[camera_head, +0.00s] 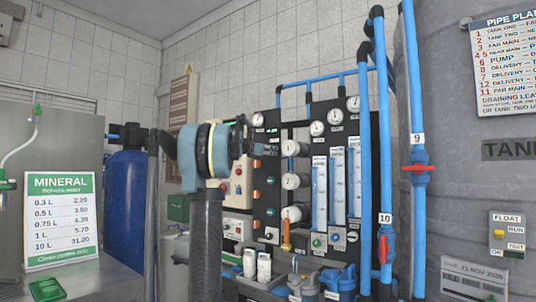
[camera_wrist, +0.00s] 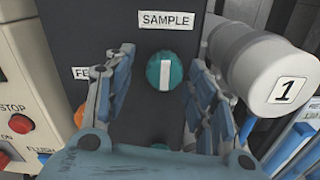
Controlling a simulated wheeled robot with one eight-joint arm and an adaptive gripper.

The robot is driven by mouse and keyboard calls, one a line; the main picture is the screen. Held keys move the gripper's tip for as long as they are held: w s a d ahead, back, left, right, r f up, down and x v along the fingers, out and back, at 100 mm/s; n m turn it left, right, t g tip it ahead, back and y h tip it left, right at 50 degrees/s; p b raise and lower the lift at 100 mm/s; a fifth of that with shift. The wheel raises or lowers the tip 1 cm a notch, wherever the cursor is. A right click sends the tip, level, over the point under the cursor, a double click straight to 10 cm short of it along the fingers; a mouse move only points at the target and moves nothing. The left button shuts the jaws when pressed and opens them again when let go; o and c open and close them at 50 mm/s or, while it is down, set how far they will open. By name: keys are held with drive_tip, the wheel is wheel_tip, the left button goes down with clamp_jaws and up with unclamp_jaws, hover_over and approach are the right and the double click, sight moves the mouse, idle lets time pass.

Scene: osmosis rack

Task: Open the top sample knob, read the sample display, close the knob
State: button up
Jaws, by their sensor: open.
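The round teal sample knob (camera_wrist: 165,72) with a white bar is in the wrist view, on a dark panel under a SAMPLE label (camera_wrist: 166,19). Its white bar stands about upright. My gripper (camera_wrist: 160,62) is open, with one finger on each side of the knob and a visible gap to it. In the head view my gripper (camera_head: 243,137) is at the panel's left edge and seems to hide this knob. A small dark display (camera_head: 271,130) with faint green marks sits on the panel there; it is too small to read.
A white cylinder marked 1 (camera_wrist: 258,68) is close to my right finger. A cream box with red STOP buttons (camera_wrist: 18,124) is at the left. In the head view, blue pipes (camera_head: 384,150) rise right of the panel, and a blue tank (camera_head: 126,222) stands left of my arm.

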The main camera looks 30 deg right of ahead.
drive_tip(key=c, duration=1.1)
drive_tip(key=shift+o, duration=0.2)
drive_tip(key=shift+w+m, duration=0.1)
drive_tip(key=shift+m, duration=8.8)
drive_tip(key=shift+o, duration=0.2)
drive_tip(key=o, duration=1)
